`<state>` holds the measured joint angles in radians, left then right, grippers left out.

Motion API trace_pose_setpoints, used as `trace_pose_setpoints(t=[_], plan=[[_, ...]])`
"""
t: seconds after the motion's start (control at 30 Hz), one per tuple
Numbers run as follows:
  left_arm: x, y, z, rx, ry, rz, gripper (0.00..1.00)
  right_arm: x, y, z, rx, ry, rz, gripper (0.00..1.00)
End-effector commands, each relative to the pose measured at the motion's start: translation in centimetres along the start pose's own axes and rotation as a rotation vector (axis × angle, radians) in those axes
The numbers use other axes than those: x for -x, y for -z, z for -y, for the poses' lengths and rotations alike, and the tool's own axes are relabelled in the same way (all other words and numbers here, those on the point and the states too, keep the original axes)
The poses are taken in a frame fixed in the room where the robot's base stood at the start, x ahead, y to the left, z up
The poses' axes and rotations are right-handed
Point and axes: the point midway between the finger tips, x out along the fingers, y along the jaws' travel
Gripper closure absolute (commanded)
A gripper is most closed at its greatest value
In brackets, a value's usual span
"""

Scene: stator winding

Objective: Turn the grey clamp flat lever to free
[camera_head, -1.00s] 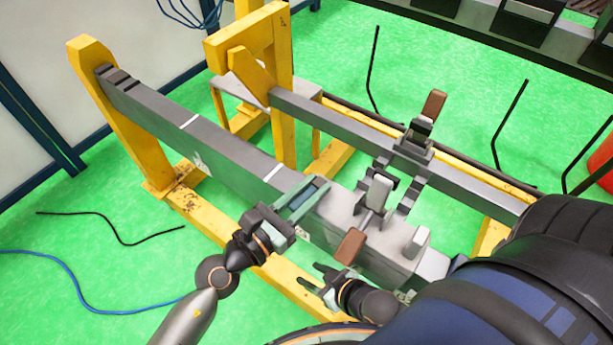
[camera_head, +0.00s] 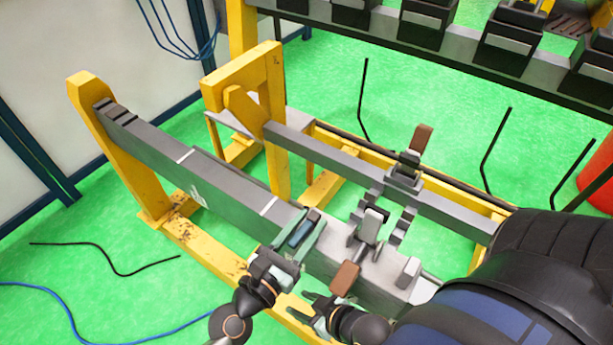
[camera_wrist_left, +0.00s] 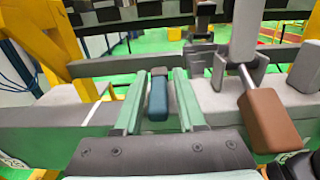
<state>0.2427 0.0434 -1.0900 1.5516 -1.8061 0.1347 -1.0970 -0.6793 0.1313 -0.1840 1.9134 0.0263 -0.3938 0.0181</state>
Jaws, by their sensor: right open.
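The grey clamp (camera_head: 369,226) stands on the near grey beam, with a brown-ended handle (camera_head: 345,278) towards me. In the left wrist view its brown end (camera_wrist_left: 275,120) is right of my fingers. A dark blue flat lever piece (camera_wrist_left: 158,98) lies on the beam left of that clamp; I cannot tell whether it is the task's lever. My left gripper (camera_head: 311,217) is open, its green fingers on either side of the blue piece, with visible gaps in the left wrist view. My right gripper (camera_head: 302,306) is open and empty in front of the beam, below the brown handle.
A second clamp (camera_head: 407,168) with a brown handle sits on the rear beam (camera_head: 335,149). A light grey block (camera_head: 409,272) stands right of the near clamp. Yellow frame posts (camera_head: 121,150) support the beams.

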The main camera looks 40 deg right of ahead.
Motion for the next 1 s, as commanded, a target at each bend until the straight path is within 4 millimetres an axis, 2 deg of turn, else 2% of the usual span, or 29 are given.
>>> trace_pose_setpoints(t=[0.03, 0.1, 0.33, 0.47, 0.57, 0.8, 1.0], plan=[[0.0, -0.1, 0.0, 0.0, 0.0, 0.002, 0.54, 0.0, 0.0, 0.0, 0.0, 0.0, 0.0, 0.5], [0.0, -0.2, 0.0, 0.0, 0.0, 0.003, 0.47, 0.0, 0.0, 0.0, 0.0, 0.001, -0.001, 0.5], [0.0, -0.3, 0.0, 0.0, 0.0, 0.005, 0.47, 0.0, 0.1, 0.1, 0.0, 0.001, -0.001, 0.5], [0.7, -0.2, -0.1, 0.0, -0.001, 0.004, 0.47, 0.1, 0.1, 0.1, 0.0, 0.001, -0.001, 0.5], [2.1, -0.2, -0.1, -0.001, -0.001, 0.003, 0.47, 0.1, 0.2, 0.1, 0.0, 0.001, -0.001, 0.5], [7.1, 0.0, -0.1, -0.001, -0.001, 0.002, 0.47, -0.1, 0.1, 0.0, -0.001, 0.001, -0.002, 0.5], [10.5, 0.1, 0.0, 0.0, 0.0, 0.002, 0.47, -0.5, -0.4, 0.0, -0.001, 0.001, -0.002, 0.5]])
